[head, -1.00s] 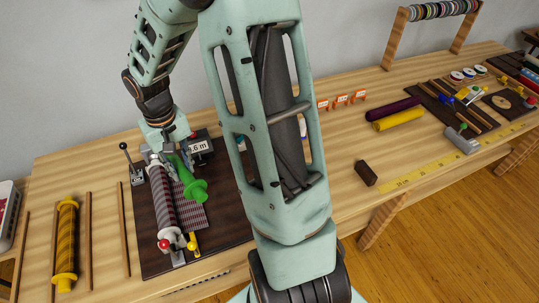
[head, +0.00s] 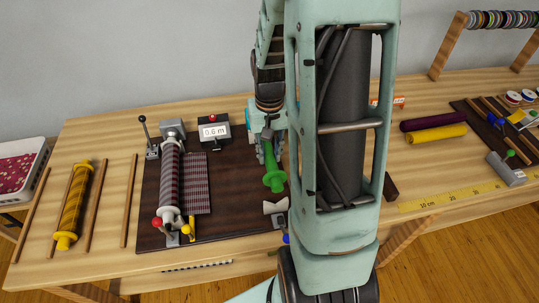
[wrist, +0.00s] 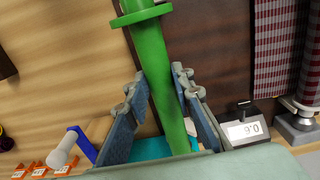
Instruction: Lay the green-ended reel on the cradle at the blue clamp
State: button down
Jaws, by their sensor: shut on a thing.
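The green-ended reel (head: 273,177) is in my gripper (head: 268,138), over the right part of the dark board (head: 232,222). In the wrist view the reel's green shaft (wrist: 158,65) runs between the two fingers (wrist: 157,85), with a flange beyond the tips. Its far end is hidden by my gripper. A pale notched cradle piece (head: 276,205) stands at the board's front right, just below the reel's near end and apart from it in the picture. A blue knob (head: 286,239) shows beside it. The wrist view shows a blue lever (wrist: 82,144) next to a pale rounded part.
A wound reel with checked cloth (head: 197,183) occupies the board's left, with red and yellow knobs in front. The meter box (head: 214,131) stands behind. A yellow-ended reel (head: 73,205) lies between wooden strips at left. My arm hides the table to the right of the board.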

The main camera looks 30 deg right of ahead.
jog(key=shift+f+b, duration=3.05)
jog(key=shift+f, duration=1.1)
jog(key=c, duration=1.6)
grip_release()
